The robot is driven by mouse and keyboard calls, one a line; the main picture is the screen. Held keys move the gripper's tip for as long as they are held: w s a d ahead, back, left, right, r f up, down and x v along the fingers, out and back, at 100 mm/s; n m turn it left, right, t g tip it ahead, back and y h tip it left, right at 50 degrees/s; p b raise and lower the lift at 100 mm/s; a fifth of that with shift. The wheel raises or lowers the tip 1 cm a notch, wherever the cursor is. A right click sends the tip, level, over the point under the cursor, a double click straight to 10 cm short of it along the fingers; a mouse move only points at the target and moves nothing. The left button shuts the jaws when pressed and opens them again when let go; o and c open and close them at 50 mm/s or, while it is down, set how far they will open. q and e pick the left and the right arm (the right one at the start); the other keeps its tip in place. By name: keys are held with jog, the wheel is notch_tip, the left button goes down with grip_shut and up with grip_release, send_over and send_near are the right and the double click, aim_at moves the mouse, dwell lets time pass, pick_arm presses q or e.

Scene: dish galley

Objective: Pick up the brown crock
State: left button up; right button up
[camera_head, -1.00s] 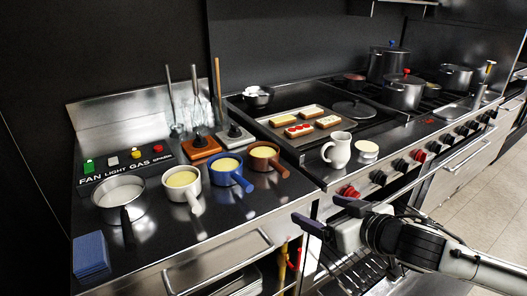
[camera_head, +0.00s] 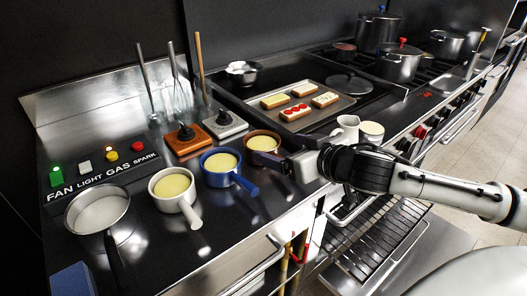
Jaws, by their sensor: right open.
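The brown crock (camera_head: 263,136) is a small round pot with pale yellow contents. It stands upright on the dark counter, at the right end of a row of similar pots. My right gripper (camera_head: 264,158) comes in from the right, open, with its dark fingers at the crock's near right side. They cover the crock's handle and part of its lower wall. I cannot tell whether the fingers touch it or are around the handle. My left gripper is out of view.
A blue pot (camera_head: 219,161) stands close to the left of the crock, then a cream pot (camera_head: 171,186) and a steel saucepan (camera_head: 97,211). A white pitcher (camera_head: 347,127) stands right, behind my gripper. A tray of toasts (camera_head: 275,117) lies behind.

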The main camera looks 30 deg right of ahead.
aim_at(268, 150)
jog(key=shift+w+f, duration=0.25)
jog(key=shift+w, duration=0.35)
jog(key=shift+w+f, duration=0.1)
jog(key=shift+w, duration=0.35)
jog(key=x, duration=0.3)
jog(key=shift+a+f+p, duration=0.1)
jog(key=shift+f+p, duration=0.05)
jog(key=shift+p, duration=0.25)
jog(key=shift+w+f, duration=0.3)
jog(key=shift+w, duration=0.25)
jog(key=c, duration=1.2)
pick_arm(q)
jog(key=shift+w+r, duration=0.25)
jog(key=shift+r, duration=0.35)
pick_arm(e)
jog(key=shift+r, duration=0.25)
